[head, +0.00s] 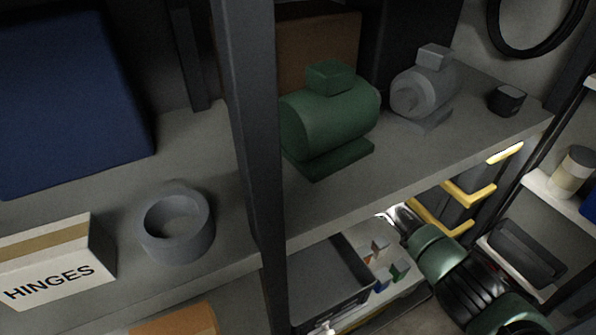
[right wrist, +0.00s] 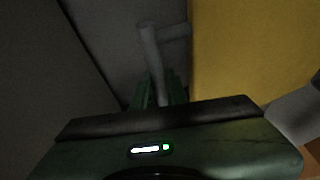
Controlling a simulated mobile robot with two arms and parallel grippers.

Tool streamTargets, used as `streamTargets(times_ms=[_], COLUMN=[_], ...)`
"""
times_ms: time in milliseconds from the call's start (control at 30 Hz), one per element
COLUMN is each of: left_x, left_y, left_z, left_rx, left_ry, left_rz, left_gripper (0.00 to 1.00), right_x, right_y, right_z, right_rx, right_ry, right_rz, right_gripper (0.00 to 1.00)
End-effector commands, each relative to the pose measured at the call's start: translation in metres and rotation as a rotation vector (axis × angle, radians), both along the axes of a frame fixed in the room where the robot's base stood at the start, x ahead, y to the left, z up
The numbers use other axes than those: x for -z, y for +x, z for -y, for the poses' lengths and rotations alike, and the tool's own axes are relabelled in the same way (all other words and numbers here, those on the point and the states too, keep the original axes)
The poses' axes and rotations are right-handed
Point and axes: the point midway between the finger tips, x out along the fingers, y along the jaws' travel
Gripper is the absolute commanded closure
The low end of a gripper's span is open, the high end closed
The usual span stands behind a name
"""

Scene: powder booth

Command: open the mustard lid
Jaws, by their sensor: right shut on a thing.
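A mustard-yellow panel (right wrist: 250,50) fills the upper right of the right wrist view; I cannot tell whether it is the lid. A grey bar (right wrist: 150,50) with a side branch stands beside it. My right gripper (right wrist: 160,93) is shut on the lower end of this bar. In the head view, my right gripper (head: 394,215) reaches under the shelf edge, left of yellow angled parts (head: 440,218) on dark boxes. The fingertips are small and partly hidden there. My left gripper is not identifiable in either view.
The grey shelf (head: 420,165) above my right gripper carries a green motor-like block (head: 330,115) and a grey one (head: 420,92). A dark post (head: 250,130) stands left. An open grey tray (head: 325,275) and several small blocks lie below. A hinges box (head: 55,270) is at lower left.

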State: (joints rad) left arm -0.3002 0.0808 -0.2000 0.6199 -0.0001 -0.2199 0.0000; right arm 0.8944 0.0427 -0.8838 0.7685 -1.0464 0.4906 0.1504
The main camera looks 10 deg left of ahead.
Motion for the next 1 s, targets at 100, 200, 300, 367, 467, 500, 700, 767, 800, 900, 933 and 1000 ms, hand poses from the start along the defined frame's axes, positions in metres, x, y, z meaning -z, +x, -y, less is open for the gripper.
streamTargets(times_ms=[100,200,300,367,467,500,700,767,800,900,933,1000], left_x=[0.004,0.003,0.003,0.003,0.003,0.003,0.003,0.003,0.003,0.001,0.001,-0.003], left_y=[0.0,0.0,0.0,0.0,0.0,0.0,0.0,0.0,0.0,0.0,0.0,0.0], left_z=[0.0,0.0,0.0,0.0,0.0,0.0,0.0,0.0,0.0,0.0,0.0,0.0], left_rx=[-0.001,-0.001,-0.001,-0.001,-0.001,-0.001,-0.001,-0.001,-0.001,-0.001,-0.001,-0.001], left_ry=[0.001,0.001,0.001,0.001,0.001,0.001,0.0,0.0,0.0,0.0,0.0,0.0], left_rz=[0.0,0.0,0.0,0.0,-0.001,-0.001,-0.001,0.0,0.0,0.0,0.0,0.0], left_gripper=[0.64,0.64,0.64,0.64,0.64,0.64,0.64,0.64,0.64,0.64,0.64,0.64], right_x=[0.003,0.002,0.002,0.002,0.002,0.002,0.001,0.001,0.0,-0.001,-0.001,-0.003], right_y=[0.002,0.003,0.003,0.003,0.003,0.003,0.002,0.003,0.003,0.002,0.001,-0.002], right_z=[-0.001,-0.001,-0.001,-0.001,-0.001,-0.001,-0.001,-0.001,-0.001,0.001,0.003,0.01], right_rx=[0.002,0.003,0.002,0.002,0.002,0.002,0.001,0.001,0.001,0.001,0.001,0.001], right_ry=[-0.003,-0.003,-0.003,-0.003,-0.003,-0.003,-0.002,-0.002,-0.002,-0.002,-0.002,-0.004], right_rz=[-0.003,-0.003,-0.003,-0.003,-0.003,-0.003,-0.002,-0.001,-0.001,-0.001,-0.001,0.0], right_gripper=[1.0,1.0,1.0,1.0,0.84,0.73,0.65,0.65,0.65,0.65,0.65,0.65])
